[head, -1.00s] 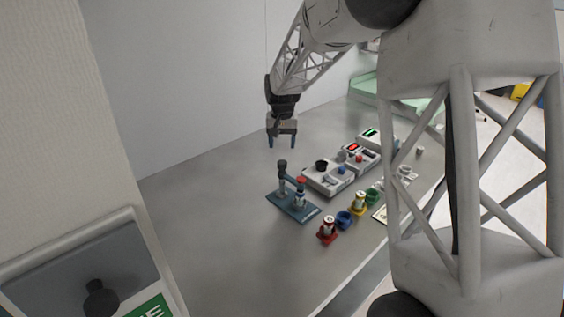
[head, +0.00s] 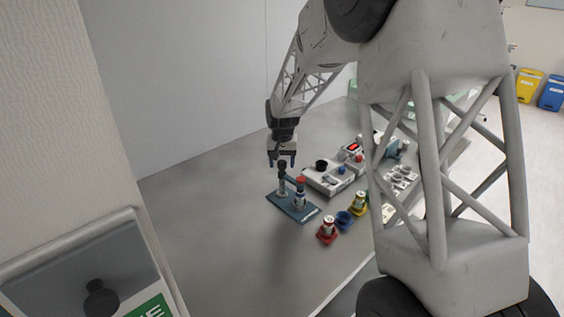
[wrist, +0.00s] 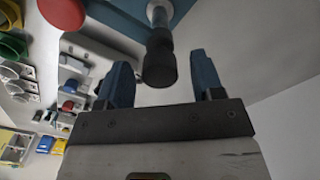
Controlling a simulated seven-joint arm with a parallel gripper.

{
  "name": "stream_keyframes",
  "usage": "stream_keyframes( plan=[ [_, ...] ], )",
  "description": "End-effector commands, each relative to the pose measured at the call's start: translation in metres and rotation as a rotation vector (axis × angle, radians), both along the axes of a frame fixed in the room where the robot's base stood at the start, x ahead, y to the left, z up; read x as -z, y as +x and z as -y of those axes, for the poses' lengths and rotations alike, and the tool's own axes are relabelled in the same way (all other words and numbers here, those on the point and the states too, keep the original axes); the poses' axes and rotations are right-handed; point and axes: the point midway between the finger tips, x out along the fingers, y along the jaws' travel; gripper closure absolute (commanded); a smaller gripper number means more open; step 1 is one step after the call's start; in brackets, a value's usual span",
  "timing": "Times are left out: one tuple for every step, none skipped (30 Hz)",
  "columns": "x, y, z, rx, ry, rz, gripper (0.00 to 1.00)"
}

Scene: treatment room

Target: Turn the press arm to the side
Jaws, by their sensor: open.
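The press stands on a blue base plate (head: 292,208) on the grey table. It has a post with a dark knob (head: 282,166) and a short arm reaching right to a red-topped part (head: 300,181). My gripper (head: 281,161) points down just over the dark knob, open, with its two blue fingers apart. In the wrist view the dark knob (wrist: 160,62) shows between the fingertips. I cannot tell whether either finger touches it. The red top (wrist: 63,12) shows at the upper left of the wrist view, outside the fingers.
A red holder with a vial (head: 327,231), a blue cup (head: 344,219) and a yellow holder (head: 359,206) stand right of the press. A white device (head: 328,179) is behind them. My arm hides part of the table's right side. The table left of the press is clear.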

Motion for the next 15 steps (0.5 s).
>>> stream_keyframes(
  plan=[
    [0.0001,0.0000,0.0000,0.000,0.000,0.000,0.39],
    [0.0001,0.0000,0.0000,0.000,0.000,0.000,0.39],
    [0.0000,0.0000,0.0000,0.000,0.000,0.000,0.39],
    [0.0000,0.0000,0.0000,0.000,0.000,0.000,0.39],
    [-0.0001,0.0000,0.0000,0.000,0.000,0.000,0.39],
    [-0.0001,0.0000,0.0000,0.000,0.000,0.000,0.39],
    [-0.0001,0.0000,0.0000,0.000,0.000,0.000,0.42],
    [-0.0002,0.0000,0.0000,0.000,0.000,0.000,0.47],
    [-0.0002,0.0000,0.0000,0.000,0.000,0.000,0.53],
    [-0.0002,0.0000,0.0000,0.000,0.000,0.000,0.57],
    [-0.0002,0.0000,0.0000,0.000,0.000,0.000,0.62],
    [-0.0002,0.0000,0.0000,0.000,0.000,0.000,0.68],
    [-0.0003,0.0000,0.0000,0.000,0.000,0.000,0.73],
    [-0.0003,0.0000,0.0000,0.000,0.000,0.000,0.77],
    [-0.0003,0.0000,0.0000,0.000,0.000,0.000,0.83]
  ],
)
